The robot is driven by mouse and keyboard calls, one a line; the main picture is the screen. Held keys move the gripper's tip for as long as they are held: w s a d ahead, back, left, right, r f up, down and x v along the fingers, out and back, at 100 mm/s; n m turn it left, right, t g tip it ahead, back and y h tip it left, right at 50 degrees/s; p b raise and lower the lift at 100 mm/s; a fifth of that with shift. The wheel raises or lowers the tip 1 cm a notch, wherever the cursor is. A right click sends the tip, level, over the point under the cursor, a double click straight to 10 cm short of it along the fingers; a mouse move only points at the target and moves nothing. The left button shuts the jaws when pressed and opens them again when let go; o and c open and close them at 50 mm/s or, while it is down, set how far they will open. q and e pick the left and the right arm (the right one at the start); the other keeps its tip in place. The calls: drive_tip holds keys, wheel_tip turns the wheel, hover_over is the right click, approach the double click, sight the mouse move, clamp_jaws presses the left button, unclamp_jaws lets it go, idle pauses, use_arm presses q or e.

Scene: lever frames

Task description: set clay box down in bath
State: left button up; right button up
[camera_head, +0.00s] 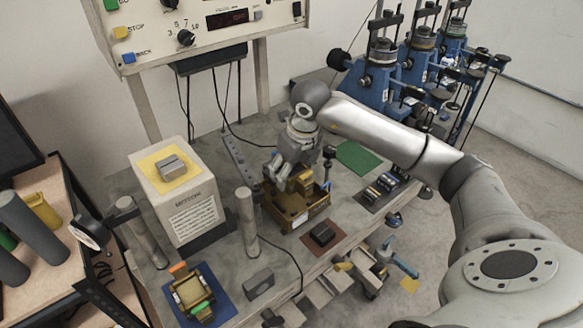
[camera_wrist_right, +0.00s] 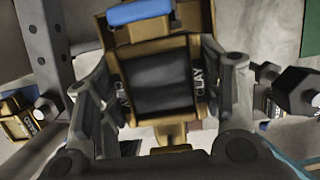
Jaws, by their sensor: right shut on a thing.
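My right gripper (camera_head: 279,172) is shut on the clay box (camera_head: 303,181), a small ochre box just over or inside the brown bath (camera_head: 291,219) on the grey bench. In the right wrist view the clay box (camera_wrist_right: 160,84) has a dark middle and CLAY lettering at its sides, with my gripper's fingers (camera_wrist_right: 165,92) on both sides of it. I cannot tell whether the box touches the bath's floor. My left gripper is not in view.
A pale block with a yellow top (camera_head: 180,190) and an upright grey cylinder (camera_head: 247,222) stand left of the bath. A dark block on a brown mat (camera_head: 325,240) lies in front. A green mat (camera_head: 356,157) and blue presses (camera_head: 375,85) are behind right.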

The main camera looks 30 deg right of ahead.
sight(290, 198)
drive_tip(key=shift+f, duration=0.25)
drive_tip(key=shift+f+b, duration=0.3)
drive_tip(key=shift+b, duration=0.1)
drive_tip(key=shift+s+b+x, duration=0.25)
drive_tip(key=shift+b+x, duration=0.75)
drive_tip(key=shift+x, duration=0.05)
drive_tip(key=shift+s+b+x, duration=0.2)
drive_tip(key=shift+b+x, duration=0.45)
drive_tip(key=shift+x, duration=0.1)
drive_tip(key=shift+s+b+x, duration=0.15)
drive_tip(key=shift+b+x, duration=0.5)
drive_tip(key=shift+x, duration=0.15)
drive_tip(key=shift+f, duration=0.25)
drive_tip(key=shift+s, duration=0.1)
drive_tip(key=o, duration=1.3)
drive_tip(key=shift+f, duration=0.15)
drive_tip(key=shift+o, duration=0.2)
